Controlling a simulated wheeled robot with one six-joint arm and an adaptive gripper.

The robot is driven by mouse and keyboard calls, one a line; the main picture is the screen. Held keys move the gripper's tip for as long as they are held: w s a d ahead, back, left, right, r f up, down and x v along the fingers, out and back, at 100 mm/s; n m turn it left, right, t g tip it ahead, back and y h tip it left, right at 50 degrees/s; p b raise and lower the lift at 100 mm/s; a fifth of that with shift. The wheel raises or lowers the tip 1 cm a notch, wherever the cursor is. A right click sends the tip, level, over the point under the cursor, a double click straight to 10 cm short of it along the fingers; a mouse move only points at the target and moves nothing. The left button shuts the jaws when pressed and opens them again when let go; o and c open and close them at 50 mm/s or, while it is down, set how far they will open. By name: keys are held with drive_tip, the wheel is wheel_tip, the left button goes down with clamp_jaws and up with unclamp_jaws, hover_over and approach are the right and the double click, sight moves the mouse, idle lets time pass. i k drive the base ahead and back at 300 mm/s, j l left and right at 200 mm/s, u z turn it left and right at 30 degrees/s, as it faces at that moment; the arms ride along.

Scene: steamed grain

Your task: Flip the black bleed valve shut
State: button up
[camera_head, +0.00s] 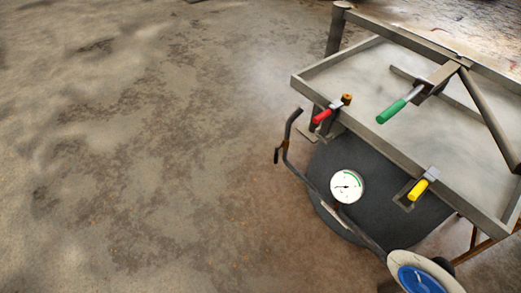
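No part clearly labelled as the black bleed valve stands out. A thin, bent dark pipe or rod (312,187) runs along the left side of the round dark lid or drum (420,217). A small black piece (277,155) hangs at its upper left bend; I cannot tell whether it is the valve's handle or how it is turned. A white, blue-capped rounded part (418,280) at the bottom edge looks like a joint of my arm. My gripper's fingers do not show, and I see no contact with any handle.
A metal tray-like frame (384,139) stands at the right, with a red handle (322,116), a green handle (391,111) and a yellow handle (418,190). A white round gauge (347,186) sits by the pipe. The concrete floor (130,150) at left is clear.

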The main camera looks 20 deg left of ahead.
sight(276, 154)
drive_tip(key=i+j, duration=0.2)
drive_tip(key=j, duration=0.3)
drive_tip(key=i+j+u, duration=0.15)
drive_tip(key=j, duration=0.35)
drive_tip(key=i+j, duration=0.25)
drive_tip(key=j, duration=0.2)
drive_tip(key=i+j+u, duration=0.1)
drive_tip(key=i+j, duration=0.15)
drive_tip(key=j, duration=0.25)
drive_tip(key=i+j+u, duration=0.1)
drive_tip(key=i+j, duration=0.15)
drive_tip(key=j, duration=0.2)
drive_tip(key=i+j, duration=0.25)
drive_tip(key=j, duration=0.2)
drive_tip(key=i+j+u, duration=0.1)
drive_tip(key=i+j, duration=0.15)
drive_tip(key=j, duration=0.2)
